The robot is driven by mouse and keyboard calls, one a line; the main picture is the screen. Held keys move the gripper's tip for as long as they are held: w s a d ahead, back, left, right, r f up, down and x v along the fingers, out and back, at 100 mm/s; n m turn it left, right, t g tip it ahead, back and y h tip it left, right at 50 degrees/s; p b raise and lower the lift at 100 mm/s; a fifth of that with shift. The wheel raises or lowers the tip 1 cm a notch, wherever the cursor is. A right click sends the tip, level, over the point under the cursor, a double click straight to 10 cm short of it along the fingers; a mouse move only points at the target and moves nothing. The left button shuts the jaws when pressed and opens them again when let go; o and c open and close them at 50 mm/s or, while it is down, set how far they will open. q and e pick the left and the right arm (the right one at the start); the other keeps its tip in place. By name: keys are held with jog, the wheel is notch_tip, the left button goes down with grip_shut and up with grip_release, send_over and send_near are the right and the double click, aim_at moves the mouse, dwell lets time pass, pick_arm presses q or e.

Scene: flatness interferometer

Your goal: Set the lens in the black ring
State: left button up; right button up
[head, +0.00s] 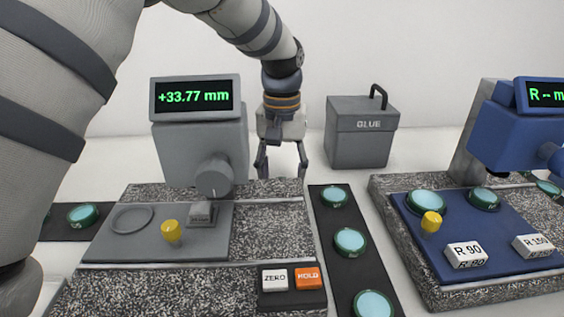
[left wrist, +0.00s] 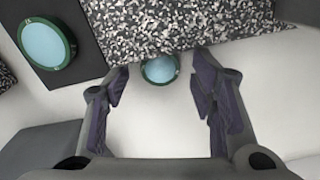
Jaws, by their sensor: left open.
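My left gripper (head: 281,170) is open and points down behind the far edge of the grey granite base. In the left wrist view the open fingers (left wrist: 163,88) stand either side of a round pale-blue lens with a green rim (left wrist: 160,68), with no clear contact. This lens is on the white table close to the granite edge, and the base hides it in the head view. A dark grey ring (head: 132,218) lies empty on the left of the grey plate (head: 135,245); no clearly black ring shows. My right gripper is not in view.
A grey gauge (head: 200,130) reads +33.77 mm behind the plate, which carries a yellow knob (head: 171,231). A dark strip (head: 328,265) with several green-rimmed lenses runs beside the granite. A grey GLUE box (head: 360,130) and blue instrument (head: 515,135) stand right.

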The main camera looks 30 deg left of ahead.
pick_arm(q)
jog(key=shift+o, duration=0.4)
notch_tip(320, 180, up, 11)
jog(key=m, duration=0.1)
jog(key=shift+w+d+b, duration=0.2)
jog(key=shift+b, duration=0.25)
jog(key=shift+m, duration=0.3)
jog(key=f, duration=1.1)
jog(key=shift+w+a+f, duration=0.1)
jog(key=shift+a+f, duration=0.2)
jog(key=c, duration=1.2)
jog(key=shift+o, duration=0.2)
jog(key=shift+r, duration=0.15)
